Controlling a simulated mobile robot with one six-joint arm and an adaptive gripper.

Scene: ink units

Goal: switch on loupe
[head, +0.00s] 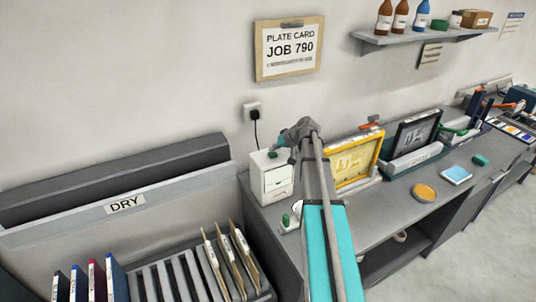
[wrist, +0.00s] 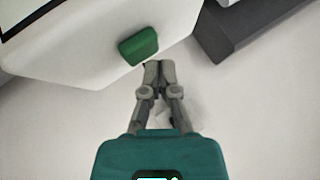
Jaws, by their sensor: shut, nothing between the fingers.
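A white box-shaped unit (head: 268,188) stands at the left end of the grey counter, below a wall socket. I take it for the loupe, but no label on it is readable. It carries a green button (wrist: 138,46), large in the wrist view, on the unit's white casing (wrist: 75,62). My gripper (wrist: 158,66) is shut and empty, its fingertips just to the right of and below the button. I cannot tell whether they touch it. In the head view my gripper (head: 282,140) is at the unit's top, partly hidden by my arm.
A small white device with a green top (head: 286,221) stands in front of the unit. A yellow frame (head: 354,160) and a dark frame (head: 415,132) stand to the right. A rack with brown folders (head: 215,262) is at lower left. The counter's right front holds an orange disc (head: 424,192).

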